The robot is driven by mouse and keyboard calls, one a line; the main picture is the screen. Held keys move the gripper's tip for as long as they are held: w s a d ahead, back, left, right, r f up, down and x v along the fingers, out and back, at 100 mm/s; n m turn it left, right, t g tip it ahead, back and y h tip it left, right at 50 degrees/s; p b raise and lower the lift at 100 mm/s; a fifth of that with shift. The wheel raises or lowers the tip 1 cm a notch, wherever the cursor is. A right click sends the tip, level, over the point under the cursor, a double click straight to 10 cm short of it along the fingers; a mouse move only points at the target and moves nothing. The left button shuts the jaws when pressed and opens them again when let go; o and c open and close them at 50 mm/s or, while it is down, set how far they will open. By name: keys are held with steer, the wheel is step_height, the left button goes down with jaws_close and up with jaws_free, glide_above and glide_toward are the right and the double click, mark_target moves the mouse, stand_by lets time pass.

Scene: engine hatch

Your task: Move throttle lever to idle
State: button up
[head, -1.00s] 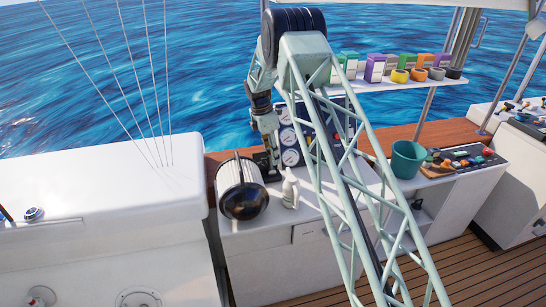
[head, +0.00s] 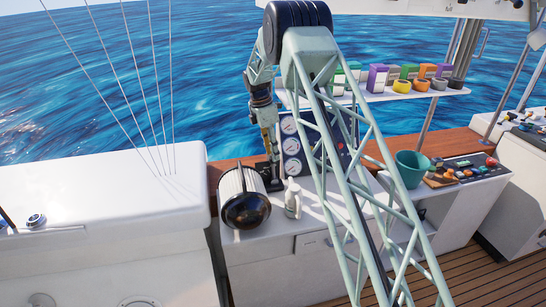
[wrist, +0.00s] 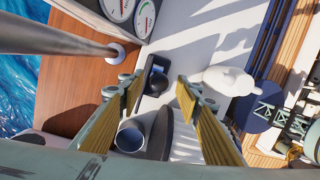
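A black round-knobbed lever (wrist: 157,67), which looks like the throttle lever, stands on a dark base on the white console top in the wrist view. My gripper (wrist: 158,90) is open, its two yellow-padded fingers spread to the left and right of the line to the knob. Nothing is held between them. In the head view my gripper (head: 271,146) hangs pointing down in front of the gauge panel, above the dark lever base. The lever is small and partly hidden there, so its exact setting cannot be told.
A metal mug (wrist: 130,136) lies near the left finger in the wrist view. The gauge panel (head: 290,146) is behind. A green bucket (head: 411,167) stands to the right.

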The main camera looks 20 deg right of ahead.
steer(key=shift+c, duration=0.5)
steer(key=shift+a+r, duration=0.1)
steer(key=shift+a, duration=0.1)
steer(key=c, duration=0.8)
steer(key=shift+a, duration=0.25)
jaws_close()
steer(key=shift+a+r+m, duration=0.1)
steer(key=shift+a+m, duration=0.15)
steer(key=shift+m, duration=0.05)
steer(key=shift+s+a+r+m+t+h, duration=0.4)
steer(key=shift+s+a+r+m, duration=0.9)
steer(key=shift+m, duration=1.05)
steer(key=shift+s+a+r+m+t+h, duration=0.35)
steer(key=shift+a+r+m, duration=0.65)
steer(key=shift+a+m, duration=1.05)
steer(key=shift+s+a+r+m+t+h, duration=0.35)
steer(key=shift+s+a+r+m, duration=0.75)
steer(key=shift+m, duration=1.6)
steer(key=shift+w, duration=0.1)
